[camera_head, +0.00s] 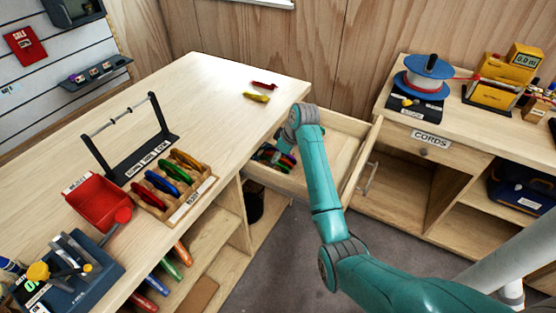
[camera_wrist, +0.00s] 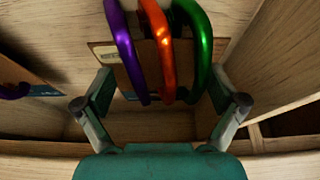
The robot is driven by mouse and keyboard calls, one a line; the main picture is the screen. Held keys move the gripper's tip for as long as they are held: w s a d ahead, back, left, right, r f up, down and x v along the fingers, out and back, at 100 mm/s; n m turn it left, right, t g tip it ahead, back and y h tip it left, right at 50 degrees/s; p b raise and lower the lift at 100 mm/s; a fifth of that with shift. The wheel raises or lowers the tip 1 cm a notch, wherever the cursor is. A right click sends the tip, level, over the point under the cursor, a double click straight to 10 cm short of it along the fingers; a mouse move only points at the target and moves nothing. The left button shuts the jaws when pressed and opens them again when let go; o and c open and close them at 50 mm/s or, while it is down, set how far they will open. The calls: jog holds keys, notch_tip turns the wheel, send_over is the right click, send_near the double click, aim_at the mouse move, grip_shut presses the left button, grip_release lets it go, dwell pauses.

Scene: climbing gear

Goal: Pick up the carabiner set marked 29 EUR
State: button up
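A carabiner set (camera_wrist: 165,50) with a purple, an orange and a green carabiner on a brown card lies in the open drawer. My gripper (camera_wrist: 160,82) is open, with one finger on each side of this set, and nothing is clamped. Another card (camera_wrist: 38,78) with a purple carabiner lies to the left in the wrist view, partly cut off. In the head view several coloured carabiners (camera_head: 275,156) show in the drawer, partly hidden by my arm. No price mark is readable on either card, so I cannot tell which is the 29 EUR set.
The open drawer (camera_head: 345,139) has wooden walls close around my gripper; its right part looks empty. The counter (camera_head: 215,82) to the left holds a carabiner rack (camera_head: 172,186), a red bin (camera_head: 97,204) and a bar stand (camera_head: 131,143). A cords counter (camera_head: 380,112) stands right.

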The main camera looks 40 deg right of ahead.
jog(key=shift+s+f, duration=0.1)
jog(key=shift+f, duration=0.05)
jog(key=c, duration=0.5)
jog(key=shift+c, duration=0.2)
jog(key=shift+s+a+f, duration=0.1)
jog(key=shift+f, duration=0.1)
jog(key=shift+r, duration=0.2)
